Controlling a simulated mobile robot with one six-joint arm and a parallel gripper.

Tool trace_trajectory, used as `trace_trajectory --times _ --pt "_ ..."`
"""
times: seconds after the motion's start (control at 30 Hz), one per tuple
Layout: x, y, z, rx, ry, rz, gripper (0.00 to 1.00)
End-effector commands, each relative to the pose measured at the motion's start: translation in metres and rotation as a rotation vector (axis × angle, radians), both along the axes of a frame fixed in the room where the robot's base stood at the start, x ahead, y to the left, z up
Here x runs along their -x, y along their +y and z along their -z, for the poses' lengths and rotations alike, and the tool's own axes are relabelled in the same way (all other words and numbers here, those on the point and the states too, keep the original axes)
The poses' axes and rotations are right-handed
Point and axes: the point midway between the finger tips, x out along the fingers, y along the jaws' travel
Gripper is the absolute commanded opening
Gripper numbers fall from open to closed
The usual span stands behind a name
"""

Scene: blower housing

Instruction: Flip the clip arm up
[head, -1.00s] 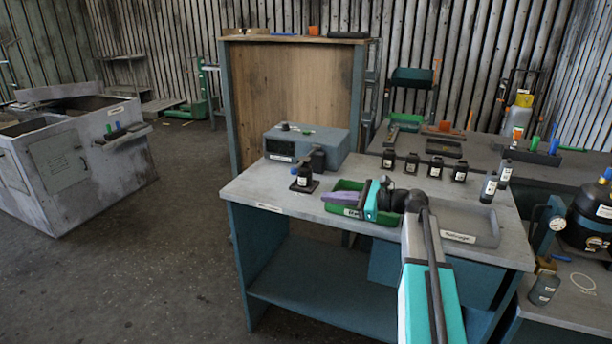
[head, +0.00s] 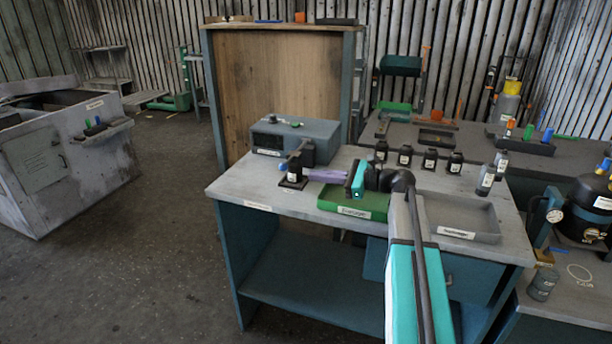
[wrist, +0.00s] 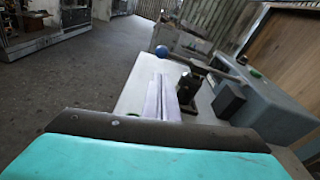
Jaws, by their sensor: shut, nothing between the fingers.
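The black clip (head: 293,172) stands on its base near the left end of the grey bench, with a white label on its front. Its dark arm slants down to a blue end (head: 283,165) on the left. In the wrist view, the clip (wrist: 188,88) is just right of my fingers, and the blue knob (wrist: 161,51) is just beyond their tips. My gripper (head: 310,175) has purple fingers, shut and empty, pointing left at the clip from the right. They also show in the wrist view (wrist: 161,80). I cannot tell whether they touch the clip.
A grey-blue box (head: 295,137) sits behind the clip. A green tray (head: 352,204) lies under my wrist, with a grey tray (head: 458,217) to its right. Several black labelled holders (head: 430,159) and bottles (head: 487,180) stand farther right. The bench's front left is clear.

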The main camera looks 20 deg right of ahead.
Motion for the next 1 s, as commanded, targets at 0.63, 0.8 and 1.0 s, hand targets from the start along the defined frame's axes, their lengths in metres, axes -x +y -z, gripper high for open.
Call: trace_trajectory --times 0.63,0.8,1.0 --pt "-0.046 0.057 0.010 0.000 0.001 0.001 0.00" --pt "-0.055 0.068 0.013 0.000 0.000 0.004 0.00" --pt "-0.058 0.072 0.014 0.000 0.000 0.004 0.00"
